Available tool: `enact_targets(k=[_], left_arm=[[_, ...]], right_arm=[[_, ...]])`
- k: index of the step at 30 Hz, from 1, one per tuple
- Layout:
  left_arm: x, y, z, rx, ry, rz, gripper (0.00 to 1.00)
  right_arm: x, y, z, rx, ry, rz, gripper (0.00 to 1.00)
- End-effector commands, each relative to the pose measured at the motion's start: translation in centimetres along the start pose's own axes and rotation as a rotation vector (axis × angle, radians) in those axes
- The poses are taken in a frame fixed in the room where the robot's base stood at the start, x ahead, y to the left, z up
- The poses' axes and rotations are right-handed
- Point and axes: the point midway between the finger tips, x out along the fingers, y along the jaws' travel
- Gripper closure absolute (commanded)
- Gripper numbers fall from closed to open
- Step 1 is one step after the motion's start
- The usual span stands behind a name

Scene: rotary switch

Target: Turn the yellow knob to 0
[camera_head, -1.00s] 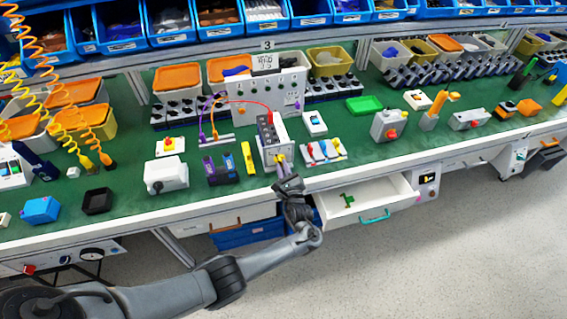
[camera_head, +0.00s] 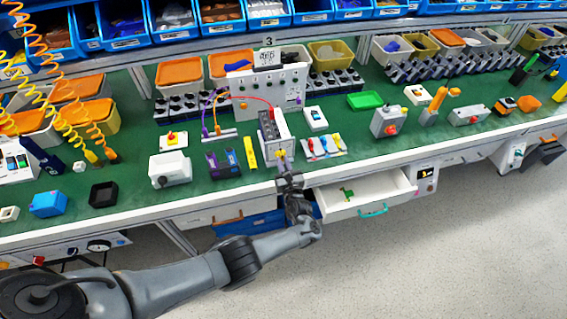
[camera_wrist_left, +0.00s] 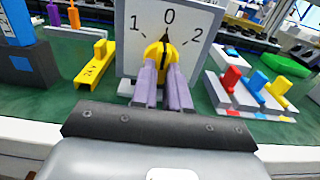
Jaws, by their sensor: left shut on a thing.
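The yellow knob (camera_wrist_left: 158,53) sits on the light front panel (camera_wrist_left: 130,40) of a box, below the marks 1, 0 and 2. Its black pointer line stands almost upright, towards the 0. In the head view the box (camera_head: 270,128) stands near the front edge of the green bench. My left gripper (camera_head: 286,160) reaches it from the front. In the left wrist view its two purple fingers (camera_wrist_left: 163,80) are shut on the knob, one on each side, and hide its lower part. My right gripper is not in view.
A yellow block (camera_wrist_left: 96,65) stands left of the box. A holder with red, blue and yellow levers (camera_wrist_left: 256,90) stands to the right. An open drawer (camera_head: 362,194) juts out below the bench, right of my left arm. Red and purple leads (camera_head: 240,97) run behind the box.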

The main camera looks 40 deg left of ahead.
Motion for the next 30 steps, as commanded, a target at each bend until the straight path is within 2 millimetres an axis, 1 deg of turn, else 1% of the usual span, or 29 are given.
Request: enact_targets(k=[7, 8, 12, 13, 23, 26, 30], left_arm=[[0.0, 0.0, 0.0, -0.001, -0.001, 0.000, 1.00], [0.0, 0.0, 0.0, -0.001, -0.001, 0.000, 0.82], [0.0, 0.0, 0.0, -0.001, -0.001, 0.000, 0.61], [0.0, 0.0, 0.0, -0.001, 0.000, 0.000, 0.60], [-0.3, 0.0, 0.0, -0.001, 0.001, -0.001, 0.60], [-1.0, 0.0, 0.1, -0.001, 0.001, -0.001, 0.60], [-3.0, -0.1, 0.2, -0.002, 0.003, -0.002, 0.60]], right_arm=[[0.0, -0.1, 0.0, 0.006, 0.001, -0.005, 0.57], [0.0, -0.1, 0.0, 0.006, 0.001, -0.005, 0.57], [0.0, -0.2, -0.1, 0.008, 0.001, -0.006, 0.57], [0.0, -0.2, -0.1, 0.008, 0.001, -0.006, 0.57], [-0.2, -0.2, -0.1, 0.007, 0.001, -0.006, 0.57], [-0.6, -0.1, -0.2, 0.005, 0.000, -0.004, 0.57], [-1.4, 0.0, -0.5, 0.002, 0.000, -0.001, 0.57]])
